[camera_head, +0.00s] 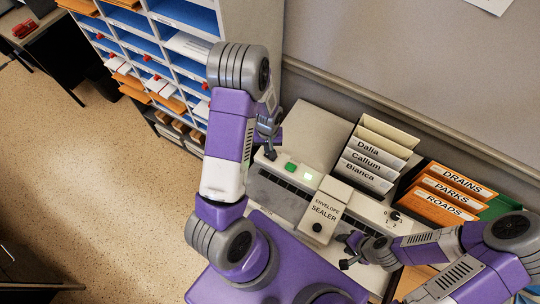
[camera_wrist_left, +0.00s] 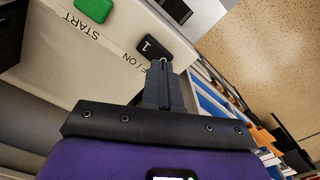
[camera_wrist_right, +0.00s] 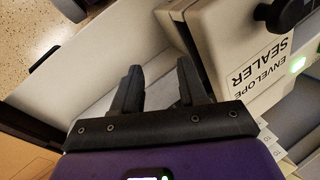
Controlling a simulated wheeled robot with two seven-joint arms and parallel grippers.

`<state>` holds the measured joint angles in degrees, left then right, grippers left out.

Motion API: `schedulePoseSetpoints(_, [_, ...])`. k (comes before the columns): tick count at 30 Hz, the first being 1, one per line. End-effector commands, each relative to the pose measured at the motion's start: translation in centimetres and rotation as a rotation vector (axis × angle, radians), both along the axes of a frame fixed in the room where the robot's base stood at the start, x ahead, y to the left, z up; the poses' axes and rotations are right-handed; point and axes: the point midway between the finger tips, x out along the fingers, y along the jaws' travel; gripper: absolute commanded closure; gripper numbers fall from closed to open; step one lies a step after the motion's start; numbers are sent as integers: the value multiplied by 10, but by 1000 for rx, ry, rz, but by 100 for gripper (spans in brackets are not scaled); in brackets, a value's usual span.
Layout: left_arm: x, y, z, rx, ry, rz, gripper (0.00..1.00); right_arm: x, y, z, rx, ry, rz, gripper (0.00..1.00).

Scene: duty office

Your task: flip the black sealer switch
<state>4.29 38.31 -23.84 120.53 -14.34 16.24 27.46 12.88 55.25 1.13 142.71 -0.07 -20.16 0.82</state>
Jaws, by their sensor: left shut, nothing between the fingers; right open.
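The black sealer switch (camera_wrist_left: 165,45) shows in the left wrist view, marked "1", with partly hidden "OFF/ON" lettering beside it. It sits on the pale top of the envelope sealer (camera_head: 317,128). My left gripper (camera_head: 270,152) is shut and empty over the sealer's back left part. In the left wrist view its fingertips (camera_wrist_left: 160,66) are right at the switch's edge and cover part of it; I cannot tell whether they touch. My right gripper (camera_head: 345,251) is open and empty in front of the sealer, also seen in the right wrist view (camera_wrist_right: 158,75).
A green START button (camera_head: 290,167) is near the switch. A rotary knob (camera_head: 395,216) is on the sealer's right. Name-labelled trays (camera_head: 370,164) and orange folders (camera_head: 450,190) stand behind. A pigeonhole shelf (camera_head: 250,35) is at the back left. Open floor lies left.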

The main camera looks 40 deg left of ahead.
Motion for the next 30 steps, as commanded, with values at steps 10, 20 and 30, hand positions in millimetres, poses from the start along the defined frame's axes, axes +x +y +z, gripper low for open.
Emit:
schedulePoseSetpoints(10, [0, 0, 0, 0, 0, 0, 100, 0, 0, 0, 0, 0, 0, 57])
schedulePoseSetpoints(20, [0, 0, -1, 0, 0, 0, 100, 0, 0, -1, 0, 0, 0, 57])
schedulePoseSetpoints(30, [0, 0, -6, 0, 0, 0, 100, 0, 0, -5, 0, 0, 0, 57])
